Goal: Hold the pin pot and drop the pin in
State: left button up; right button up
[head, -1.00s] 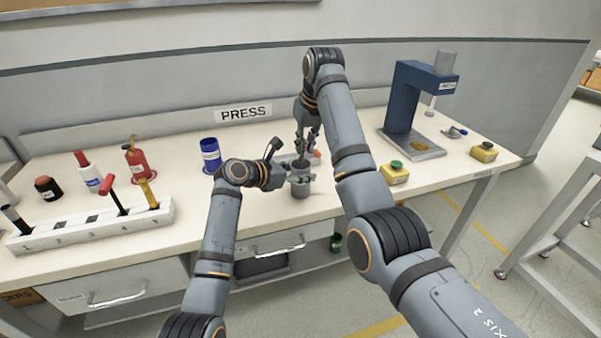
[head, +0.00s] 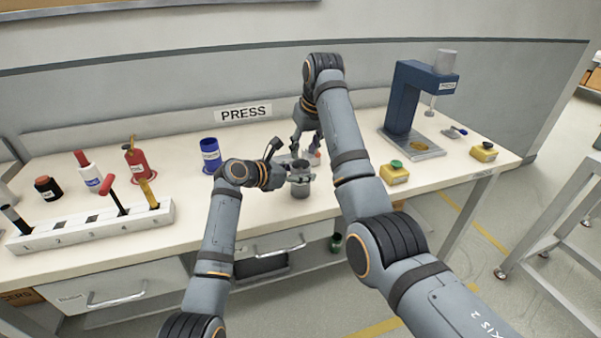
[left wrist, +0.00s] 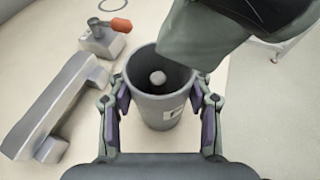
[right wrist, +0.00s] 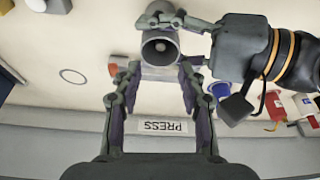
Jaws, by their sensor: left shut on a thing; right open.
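The pin pot (head: 300,190) is a small grey cup near the bench's front edge. My left gripper (head: 297,178) is shut on it from both sides, and the left wrist view shows its fingers (left wrist: 160,108) on the pot wall. A pale round pin end (left wrist: 157,77) shows inside the pot's dark mouth; the rest of the pin is hidden. My right gripper (head: 306,140) is just behind and above the pot. In the right wrist view its fingers (right wrist: 155,80) are spread with nothing between them, and the pot (right wrist: 160,45) shows beyond their tips.
A grey block (left wrist: 50,110) and an orange-handled fixture (left wrist: 105,38) stand near the pot. The blue cup (head: 210,155) is behind my left arm. The blue press (head: 408,100) and button boxes (head: 395,172) stand right. A tool rack (head: 85,228) is left.

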jog(key=v, duration=0.7)
jog(key=shift+r, duration=0.15)
pick_arm(q)
jog(key=o, duration=1.2)
